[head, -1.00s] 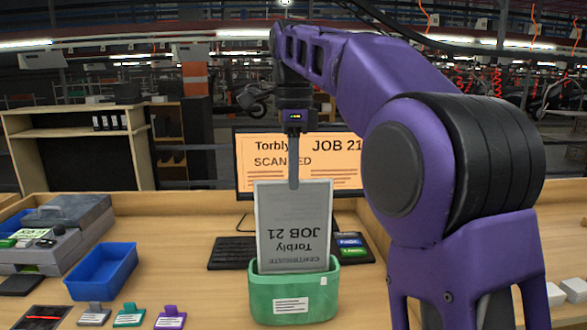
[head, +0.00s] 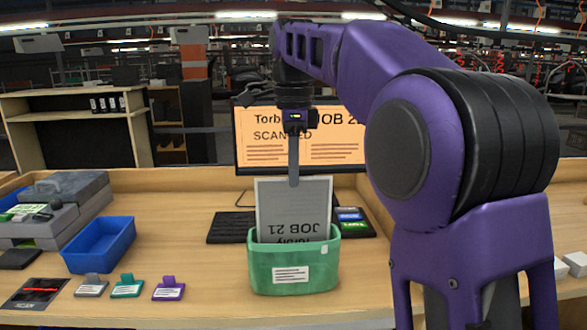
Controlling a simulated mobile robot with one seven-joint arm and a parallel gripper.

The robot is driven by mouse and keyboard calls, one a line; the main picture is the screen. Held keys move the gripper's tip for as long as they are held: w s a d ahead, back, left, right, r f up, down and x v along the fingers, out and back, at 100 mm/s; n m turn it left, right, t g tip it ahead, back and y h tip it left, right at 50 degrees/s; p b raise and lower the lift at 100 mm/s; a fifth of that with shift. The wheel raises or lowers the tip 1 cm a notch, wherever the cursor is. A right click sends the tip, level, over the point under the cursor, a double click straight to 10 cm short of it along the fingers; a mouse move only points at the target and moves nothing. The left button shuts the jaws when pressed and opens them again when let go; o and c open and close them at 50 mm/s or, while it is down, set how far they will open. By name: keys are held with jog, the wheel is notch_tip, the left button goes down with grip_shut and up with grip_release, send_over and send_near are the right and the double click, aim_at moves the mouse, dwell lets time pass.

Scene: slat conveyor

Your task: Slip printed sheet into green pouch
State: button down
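The printed sheet (head: 293,207) is grey-white and stands upright, its text "JOB 21" upside down. Its lower part is inside the green pouch (head: 292,273) and hidden behind the pouch's front wall. The pouch stands open at the top on the bench, with a white label on its front. My gripper (head: 293,180) points down at the sheet's top edge, a finger overlapping the sheet's upper middle. It appears shut on the sheet; the finger behind the sheet is hidden.
A blue bin (head: 100,245), a grey machine (head: 50,215) and grey, teal and purple tags (head: 168,290) are at left. Bench between tags and pouch is clear.

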jog(key=c, duration=1)
grip_release()
notch_tip(320, 180, up, 6)
jog(key=p, duration=0.6)
jog(key=shift+f, duration=0.1)
jog(key=shift+r+p, duration=0.6)
jog(key=shift+r, duration=0.55)
jog(key=shift+f, duration=0.1)
